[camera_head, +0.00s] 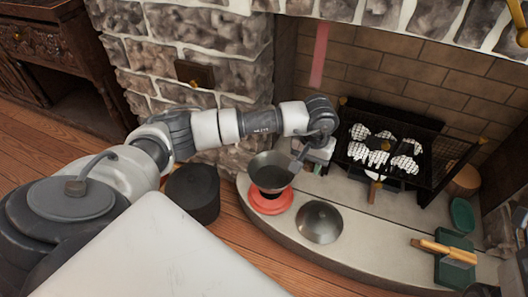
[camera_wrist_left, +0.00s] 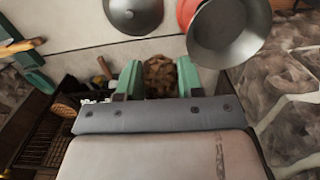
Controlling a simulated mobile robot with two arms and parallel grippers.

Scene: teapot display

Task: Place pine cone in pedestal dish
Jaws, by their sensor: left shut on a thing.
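The brown pine cone (camera_wrist_left: 160,77) is held between the two green fingers of my left gripper (camera_wrist_left: 159,80) in the left wrist view. In the head view the left gripper (camera_head: 300,164) is just right of a grey metal bowl (camera_head: 268,172). I cannot make out the pine cone there. The bowl sits on a red round base (camera_head: 270,203) on the stone hearth and looks like the pedestal dish. In the left wrist view the bowl (camera_wrist_left: 229,32) is beyond the fingers at upper right, apart from the cone. My right gripper is not in view.
A grey metal dome (camera_head: 320,222) lies on the hearth (camera_head: 375,232) in front of the bowl. A dark round container (camera_head: 193,193) stands on the wooden floor at left. A black fire grate (camera_head: 385,150) is behind right.

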